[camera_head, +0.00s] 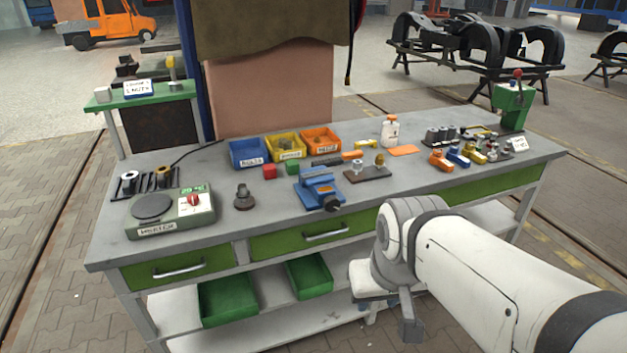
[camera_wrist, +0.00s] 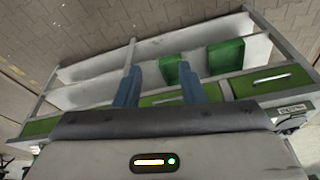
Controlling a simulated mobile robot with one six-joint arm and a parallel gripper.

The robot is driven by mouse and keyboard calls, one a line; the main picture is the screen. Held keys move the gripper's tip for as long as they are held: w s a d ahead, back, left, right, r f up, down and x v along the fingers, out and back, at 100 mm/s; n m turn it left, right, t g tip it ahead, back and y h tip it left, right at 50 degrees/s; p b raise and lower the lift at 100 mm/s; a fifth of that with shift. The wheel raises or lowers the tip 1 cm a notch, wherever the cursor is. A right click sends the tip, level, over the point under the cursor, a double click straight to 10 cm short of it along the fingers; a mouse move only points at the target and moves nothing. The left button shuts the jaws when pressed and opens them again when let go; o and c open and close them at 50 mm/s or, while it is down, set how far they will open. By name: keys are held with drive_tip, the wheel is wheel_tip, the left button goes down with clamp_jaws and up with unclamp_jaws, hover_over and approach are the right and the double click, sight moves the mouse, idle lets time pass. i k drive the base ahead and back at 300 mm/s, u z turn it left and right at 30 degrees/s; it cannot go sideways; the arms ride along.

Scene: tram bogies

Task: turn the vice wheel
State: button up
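A blue vice (camera_head: 318,188) stands near the front edge of the workbench, left of my arm in the head view. Its small dark wheel (camera_head: 332,205) faces the front edge; its details are too small to make out. My gripper (camera_wrist: 158,66) shows two blue fingers set well apart in the wrist view, with nothing held between them. In the head view, my arm reaches in from the right and its end hangs in front of the bench, to the right of and below the vice, apart from it. The vice is not seen in the wrist view.
The grey workbench (camera_head: 100,250) has green drawers and a lower shelf with green bins (camera_head: 227,298). A heater plate (camera_head: 152,207) and dark weight (camera_head: 243,197) stand left of the vice. Coloured bins (camera_head: 248,152) lie behind it; a brown block (camera_head: 368,173) lies right.

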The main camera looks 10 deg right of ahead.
sight(331, 202)
drive_tip(key=i, duration=0.45)
drive_tip(key=u, duration=1.25)
drive_tip(key=k, duration=1.35)
drive_tip(key=z, duration=0.75)
drive_tip(key=i, duration=1)
drive_tip(key=z, duration=0.05)
